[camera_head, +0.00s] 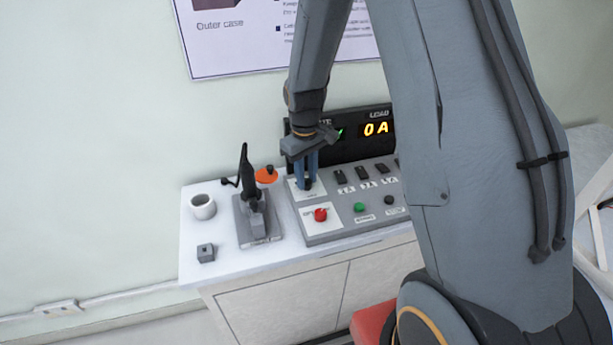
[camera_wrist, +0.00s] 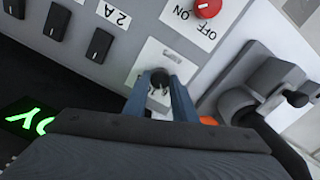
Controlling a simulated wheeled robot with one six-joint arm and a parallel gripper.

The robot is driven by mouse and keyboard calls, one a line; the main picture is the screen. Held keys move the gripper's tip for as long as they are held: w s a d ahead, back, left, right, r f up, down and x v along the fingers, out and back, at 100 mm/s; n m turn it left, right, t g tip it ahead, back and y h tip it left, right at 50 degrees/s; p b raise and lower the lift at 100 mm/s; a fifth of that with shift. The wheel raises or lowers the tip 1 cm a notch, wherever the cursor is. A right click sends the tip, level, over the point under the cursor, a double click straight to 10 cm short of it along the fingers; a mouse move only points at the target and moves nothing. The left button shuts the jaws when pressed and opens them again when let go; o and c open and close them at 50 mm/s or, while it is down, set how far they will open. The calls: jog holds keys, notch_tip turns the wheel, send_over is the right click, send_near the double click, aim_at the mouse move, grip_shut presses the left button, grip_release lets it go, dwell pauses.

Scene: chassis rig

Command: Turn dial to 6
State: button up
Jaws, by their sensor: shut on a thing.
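The dial (camera_wrist: 159,78) is a small dark round knob on a pale square plate of the grey control panel (camera_head: 345,222). My gripper (camera_head: 308,184) points down at the panel's back left corner in the head view. In the wrist view my gripper (camera_wrist: 160,92) has its two blue fingers on either side of the dial, shut on it. The dial's markings and setting are hidden or too small to read. The black display (camera_head: 376,129) behind the panel shows "0 A" in orange, partly covered by my arm.

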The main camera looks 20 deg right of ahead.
aim_at(306, 181)
jog(key=shift+n, duration=0.4)
jog(key=o, duration=1)
jog(key=shift+o, duration=0.2)
jog(key=shift+r, duration=0.1)
jog(key=shift+r+b, duration=1.1)
jog(key=shift+r, duration=2.75)
jog(key=s+m+t+b, duration=0.1)
jog(key=s+m, duration=0.4)
jog(key=s, duration=1.2)
jog(key=shift+s+f+b, duration=0.3)
jog(key=shift+s+b, duration=0.1)
jog(key=shift+b, duration=0.35)
